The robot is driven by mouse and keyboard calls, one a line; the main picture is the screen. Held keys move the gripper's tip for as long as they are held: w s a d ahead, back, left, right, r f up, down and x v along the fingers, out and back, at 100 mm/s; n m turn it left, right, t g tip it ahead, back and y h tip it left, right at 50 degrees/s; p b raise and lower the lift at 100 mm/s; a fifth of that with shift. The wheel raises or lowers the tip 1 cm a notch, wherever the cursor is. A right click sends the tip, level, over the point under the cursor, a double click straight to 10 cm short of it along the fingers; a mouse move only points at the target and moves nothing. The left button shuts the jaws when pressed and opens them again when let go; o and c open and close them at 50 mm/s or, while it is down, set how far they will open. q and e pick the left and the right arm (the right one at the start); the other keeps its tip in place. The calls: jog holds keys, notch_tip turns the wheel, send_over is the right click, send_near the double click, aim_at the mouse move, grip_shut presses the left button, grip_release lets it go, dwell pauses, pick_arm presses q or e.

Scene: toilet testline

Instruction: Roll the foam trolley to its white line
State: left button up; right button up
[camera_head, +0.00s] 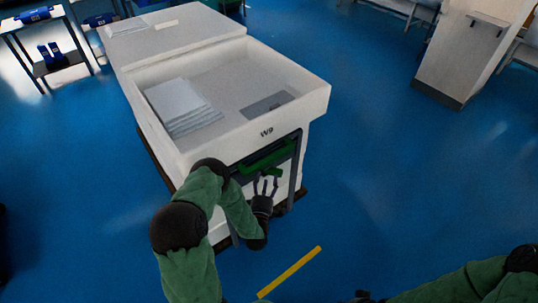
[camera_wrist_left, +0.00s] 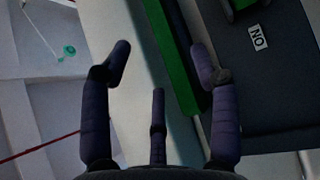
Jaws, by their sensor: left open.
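A white trolley (camera_head: 195,60) marked W9 stands in the middle of the head view. I cannot confirm that it is the foam trolley. Its open top holds a stack of pale sheets (camera_head: 182,104). A dark frame with a green bar (camera_head: 266,159) is on its near end. My left gripper (camera_head: 266,182) is open in front of this bar. In the left wrist view, the green bar (camera_wrist_left: 175,70) shows between the spread fingers of my left gripper (camera_wrist_left: 160,55), nearer the right one. Contact cannot be told. My right gripper (camera_head: 365,297) barely shows at the bottom edge. No white floor line shows.
A yellow line (camera_head: 290,272) lies on the blue floor before the trolley. A dark shelf table (camera_head: 45,50) stands at the upper left and a pale cabinet (camera_head: 470,55) at the upper right. The floor right of the trolley is clear.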

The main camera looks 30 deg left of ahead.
aim_at(270, 157)
pick_arm(q)
jog(key=x, duration=1)
jog(key=shift+w+a+b, duration=0.1)
jog(key=shift+w+b, duration=0.25)
jog(key=shift+b, duration=0.05)
grip_shut()
